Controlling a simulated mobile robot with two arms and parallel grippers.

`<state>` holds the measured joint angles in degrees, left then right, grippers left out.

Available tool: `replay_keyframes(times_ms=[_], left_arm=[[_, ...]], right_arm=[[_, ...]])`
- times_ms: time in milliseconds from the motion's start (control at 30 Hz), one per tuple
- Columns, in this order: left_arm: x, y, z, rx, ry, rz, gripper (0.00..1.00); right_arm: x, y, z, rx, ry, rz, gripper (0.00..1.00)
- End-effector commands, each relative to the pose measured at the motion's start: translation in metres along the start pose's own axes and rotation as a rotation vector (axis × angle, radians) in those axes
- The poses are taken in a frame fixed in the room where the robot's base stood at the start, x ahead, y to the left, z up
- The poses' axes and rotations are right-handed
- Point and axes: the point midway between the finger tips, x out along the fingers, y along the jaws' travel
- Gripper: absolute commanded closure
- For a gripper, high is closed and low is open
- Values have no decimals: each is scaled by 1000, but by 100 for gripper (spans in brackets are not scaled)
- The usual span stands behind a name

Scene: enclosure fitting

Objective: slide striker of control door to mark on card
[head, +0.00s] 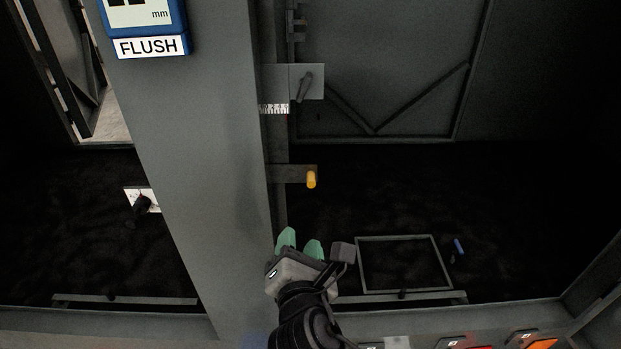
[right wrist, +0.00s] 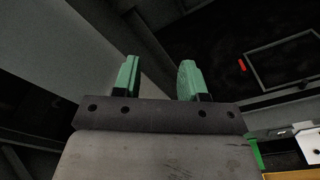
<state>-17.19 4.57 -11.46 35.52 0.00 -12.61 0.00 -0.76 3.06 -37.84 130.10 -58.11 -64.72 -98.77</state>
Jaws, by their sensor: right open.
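A grey bracket (head: 288,174) with a yellow knob (head: 311,180) sticks out from the edge of the grey post; it looks like the striker. Above it a small white strip with dark marks (head: 273,109) sits beside a latch plate with a lever (head: 306,81). The grey door (head: 385,60) stands behind. My right gripper (head: 300,246) is below the yellow knob, apart from it. Its green fingers are spread and empty, also in the right wrist view (right wrist: 158,80). My left gripper is not in view.
A blue gauge labelled FLUSH (head: 145,25) is on the wide grey post (head: 205,130). A white card (head: 132,197) with a black knob is left of it. A thin rectangular frame (head: 397,238) and a blue piece (head: 458,247) lie right of my gripper. Orange-marked items line the front edge.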

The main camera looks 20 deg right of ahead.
Motion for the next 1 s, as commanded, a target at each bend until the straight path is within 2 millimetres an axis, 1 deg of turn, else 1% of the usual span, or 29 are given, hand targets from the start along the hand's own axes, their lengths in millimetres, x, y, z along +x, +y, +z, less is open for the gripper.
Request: replay_keyframes(times_ms=[33, 100, 200, 267, 367, 700, 833, 1000], left_arm=[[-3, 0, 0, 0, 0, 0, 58], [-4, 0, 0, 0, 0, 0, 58], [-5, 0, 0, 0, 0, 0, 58], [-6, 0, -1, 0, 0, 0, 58], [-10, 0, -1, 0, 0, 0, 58], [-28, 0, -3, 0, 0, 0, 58], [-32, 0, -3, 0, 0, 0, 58], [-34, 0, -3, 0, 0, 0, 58]], right_arm=[[-9, 8, 22, -16, -40, 8, 58], [-18, 13, 41, -40, -79, 10, 58], [-23, 15, 54, -58, -105, 8, 58], [-21, 16, 57, -64, -110, 7, 58], [-9, 17, 59, -66, -113, 7, 58], [55, 17, 66, -64, -110, 6, 58], [71, 18, 67, -62, -109, 7, 58], [82, 16, 66, -61, -107, 8, 58]])
